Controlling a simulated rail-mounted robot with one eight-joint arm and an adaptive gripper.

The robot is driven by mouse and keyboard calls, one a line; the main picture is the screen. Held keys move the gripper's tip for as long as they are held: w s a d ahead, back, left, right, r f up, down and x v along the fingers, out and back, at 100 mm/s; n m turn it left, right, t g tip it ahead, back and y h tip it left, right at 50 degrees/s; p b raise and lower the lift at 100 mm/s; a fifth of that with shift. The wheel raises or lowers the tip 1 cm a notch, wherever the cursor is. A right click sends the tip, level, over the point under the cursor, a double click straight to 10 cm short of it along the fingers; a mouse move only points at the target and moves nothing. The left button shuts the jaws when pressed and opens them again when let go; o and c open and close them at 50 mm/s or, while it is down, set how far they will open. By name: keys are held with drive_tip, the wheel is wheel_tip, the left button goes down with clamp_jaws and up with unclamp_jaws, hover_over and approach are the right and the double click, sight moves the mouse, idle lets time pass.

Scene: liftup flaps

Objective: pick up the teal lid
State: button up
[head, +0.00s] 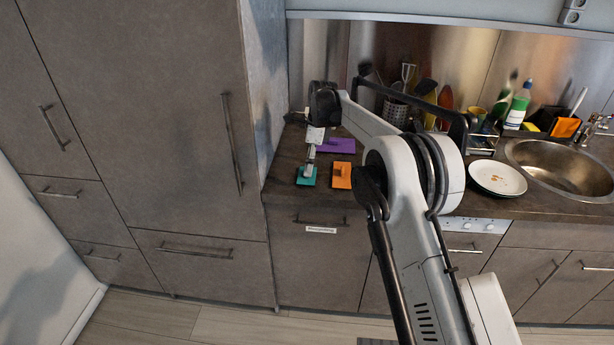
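The teal lid (301,182) is a small flat square lying near the front left edge of the dark countertop. My gripper (309,168) hangs down from the arm right above the teal lid, with its tip at the lid's middle. The tip hides the middle of the lid, and I cannot tell whether it touches or grips a handle there. The fingers are too small in this view to show whether they are open or shut.
An orange lid (342,178) lies just right of the teal one, and a purple lid (340,146) lies behind. A tall cabinet (150,110) borders the counter on the left. White plates (497,178) and a sink (570,170) are at the right. My arm covers the counter's middle.

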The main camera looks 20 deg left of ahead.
drive_tip(key=f, duration=0.3)
drive_tip(key=a+f, duration=0.1)
drive_tip(key=shift+s+f, duration=0.25)
drive_tip(key=shift+f, duration=0.05)
drive_tip(key=c, duration=1.1)
